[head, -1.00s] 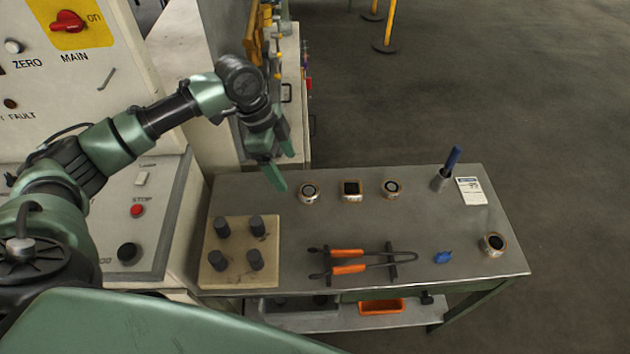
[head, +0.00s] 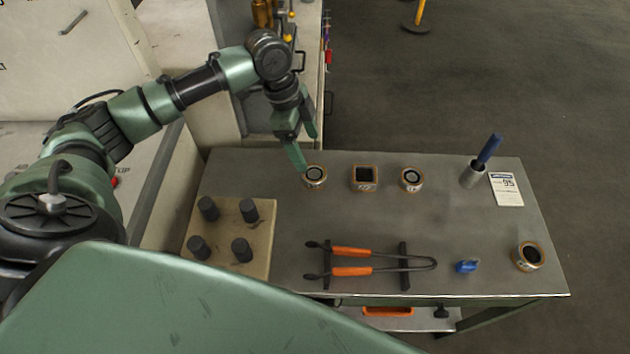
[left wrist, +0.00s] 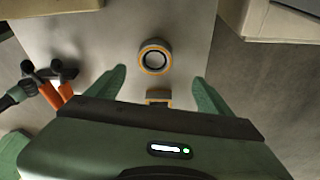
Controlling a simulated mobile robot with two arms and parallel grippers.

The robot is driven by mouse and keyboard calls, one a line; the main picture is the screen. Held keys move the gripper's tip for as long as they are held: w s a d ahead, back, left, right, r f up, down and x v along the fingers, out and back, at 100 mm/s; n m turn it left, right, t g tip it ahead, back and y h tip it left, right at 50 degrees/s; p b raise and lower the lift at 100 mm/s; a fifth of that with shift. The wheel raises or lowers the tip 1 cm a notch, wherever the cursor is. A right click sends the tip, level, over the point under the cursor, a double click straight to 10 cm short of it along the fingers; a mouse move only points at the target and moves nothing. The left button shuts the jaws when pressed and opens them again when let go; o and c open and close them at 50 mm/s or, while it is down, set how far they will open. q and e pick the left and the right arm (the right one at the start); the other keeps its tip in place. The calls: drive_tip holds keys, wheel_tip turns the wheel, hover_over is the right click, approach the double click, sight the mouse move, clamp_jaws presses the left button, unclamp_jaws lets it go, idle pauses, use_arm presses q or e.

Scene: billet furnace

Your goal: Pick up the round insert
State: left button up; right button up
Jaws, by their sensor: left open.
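A round insert (head: 314,176), a short pale ring with an orange-brown rim and dark centre, stands at the left of a row at the back of the table. My left gripper (head: 309,154) is open and empty, pointing down above and just behind it. In the left wrist view, the round insert (left wrist: 155,57) shows whole, slightly beyond the open fingertips (left wrist: 159,75). A square-holed insert (head: 365,178) stands to its right, and a similar round one (head: 411,179) stands right of that. My right gripper is not in view.
The metal table (head: 340,220) also holds a beige block with dark pegs (head: 262,265), orange-handled tongs (head: 352,252) on rests, a blue item (head: 467,266), another round piece (head: 528,256), a cup with a blue-handled tool (head: 474,175), and a printed card (head: 506,189).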

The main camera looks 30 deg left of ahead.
sight(315, 174)
use_arm(q)
drive_tip(key=shift+d+f, duration=0.15)
drive_tip(key=shift+f, duration=0.3)
drive_tip(key=x, duration=0.2)
drive_tip(key=p+x, duration=0.1)
drive_tip(key=x, duration=0.1)
drive_tip(key=s+x, duration=0.1)
drive_tip(key=x, duration=0.1)
drive_tip(key=shift+f+p, duration=0.1)
drive_tip(key=shift+p, duration=0.25)
drive_tip(key=shift+f, duration=0.3)
drive_tip(key=c, duration=1.7)
drive_tip(key=shift+w+r, duration=0.1)
drive_tip(key=shift+w, duration=0.05)
clamp_jaws()
